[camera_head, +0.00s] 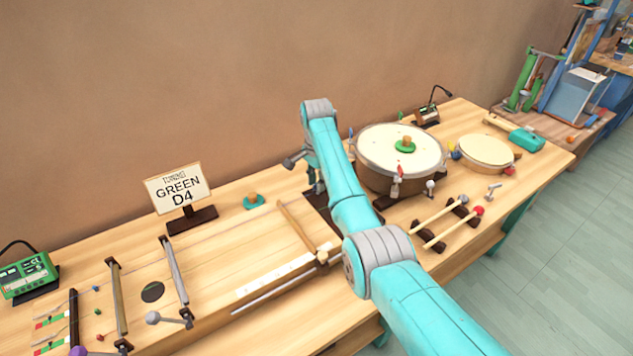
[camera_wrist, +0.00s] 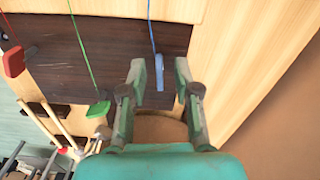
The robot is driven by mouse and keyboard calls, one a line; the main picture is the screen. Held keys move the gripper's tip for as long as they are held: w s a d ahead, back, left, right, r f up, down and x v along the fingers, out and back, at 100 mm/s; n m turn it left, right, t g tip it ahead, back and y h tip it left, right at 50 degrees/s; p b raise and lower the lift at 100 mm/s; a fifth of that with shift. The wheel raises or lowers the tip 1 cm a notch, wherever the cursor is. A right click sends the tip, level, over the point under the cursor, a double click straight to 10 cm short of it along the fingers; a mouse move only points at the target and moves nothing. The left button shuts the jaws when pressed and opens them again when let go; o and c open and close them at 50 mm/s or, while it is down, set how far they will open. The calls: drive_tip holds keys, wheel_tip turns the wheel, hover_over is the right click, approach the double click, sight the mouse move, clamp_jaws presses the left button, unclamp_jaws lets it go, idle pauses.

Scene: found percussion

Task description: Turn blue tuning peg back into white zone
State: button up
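The blue tuning peg (camera_wrist: 160,74) shows in the wrist view at the end of a blue string (camera_wrist: 151,25), on a dark wooden block (camera_wrist: 115,40). My gripper (camera_wrist: 161,82) is open, with one fingertip on each side of the blue peg in the picture. A gap shows on both sides of it, and I cannot tell the height between them. In the head view my gripper (camera_head: 316,184) is over the dark block, and my arm hides the blue peg. I cannot make out a white zone at the blue peg.
A red peg (camera_wrist: 14,61) and a green peg (camera_wrist: 98,109) are on the same block. A large drum (camera_head: 402,135) stands close to the right of the block, with mallets (camera_head: 440,215) in front. A sign (camera_head: 178,188) reads "GREEN D4".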

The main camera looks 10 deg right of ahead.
drive_tip(key=shift+f, duration=0.1)
clamp_jaws()
drive_tip(key=shift+n, duration=0.3)
